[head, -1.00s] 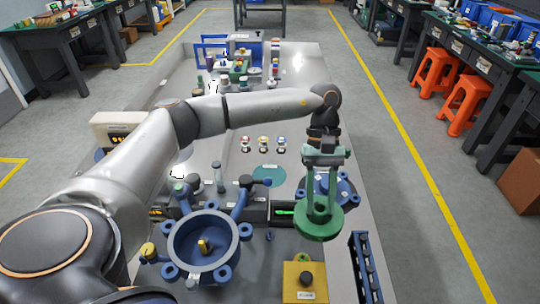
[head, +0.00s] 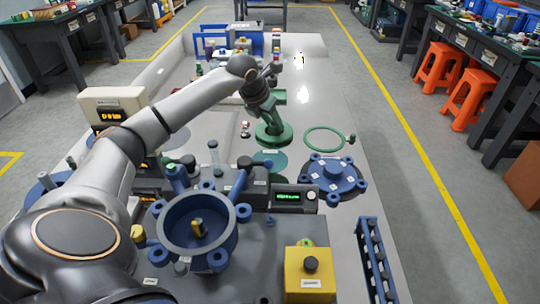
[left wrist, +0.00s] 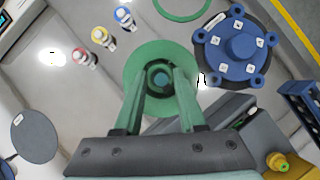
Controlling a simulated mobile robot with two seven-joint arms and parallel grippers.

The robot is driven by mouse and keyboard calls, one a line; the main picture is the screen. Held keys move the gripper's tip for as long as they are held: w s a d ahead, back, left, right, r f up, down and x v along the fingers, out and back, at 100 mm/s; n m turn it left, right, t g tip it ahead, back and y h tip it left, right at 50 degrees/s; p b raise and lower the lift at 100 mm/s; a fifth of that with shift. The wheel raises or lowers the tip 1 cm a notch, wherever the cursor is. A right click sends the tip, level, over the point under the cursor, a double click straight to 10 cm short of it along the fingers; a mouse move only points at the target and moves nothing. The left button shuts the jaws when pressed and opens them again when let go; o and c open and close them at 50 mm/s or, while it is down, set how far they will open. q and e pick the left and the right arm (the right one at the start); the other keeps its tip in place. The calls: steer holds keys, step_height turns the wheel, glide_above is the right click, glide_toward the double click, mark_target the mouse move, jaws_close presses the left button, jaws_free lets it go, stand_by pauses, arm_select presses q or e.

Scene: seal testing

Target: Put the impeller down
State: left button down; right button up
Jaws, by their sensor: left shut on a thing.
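The impeller (head: 273,135) is a green disc with a raised hub. My left gripper (head: 268,118) points down and is shut on the hub. In the left wrist view the green fingers (left wrist: 160,88) reach in from both sides of the hub, and the disc (left wrist: 135,68) spreads around them. The impeller is over the grey bench behind a flat teal disc (head: 270,163). I cannot tell whether it touches the bench. My right gripper is out of view.
A green ring (head: 325,139) lies to the right, and a blue lobed cover (head: 333,175) is nearer. Small bottles (left wrist: 102,37) stand left of the impeller in the wrist view. A blue housing (head: 198,238), yellow block (head: 310,284) and blue rack (head: 375,258) are in front.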

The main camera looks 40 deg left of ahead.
mark_target(266, 131)
arm_select(q)
steer(key=shift+a+f+n+y, duration=0.15)
steer(key=shift+a+f+n, duration=0.15)
steer(key=shift+a, duration=0.1)
steer(key=shift+a+f+n+y, duration=0.15)
steer(key=shift+a+n, duration=0.15)
steer(key=shift+a, duration=0.1)
step_height(266, 131, down, 4)
steer(key=shift+f+b, duration=0.15)
steer(key=shift+b, duration=0.15)
steer(key=shift+f, duration=2.3)
steer(key=shift+c, duration=2.4)
jaws_free()
steer(key=v, duration=1.2)
steer(key=shift+r, duration=0.1)
steer(key=shift+w, duration=0.1)
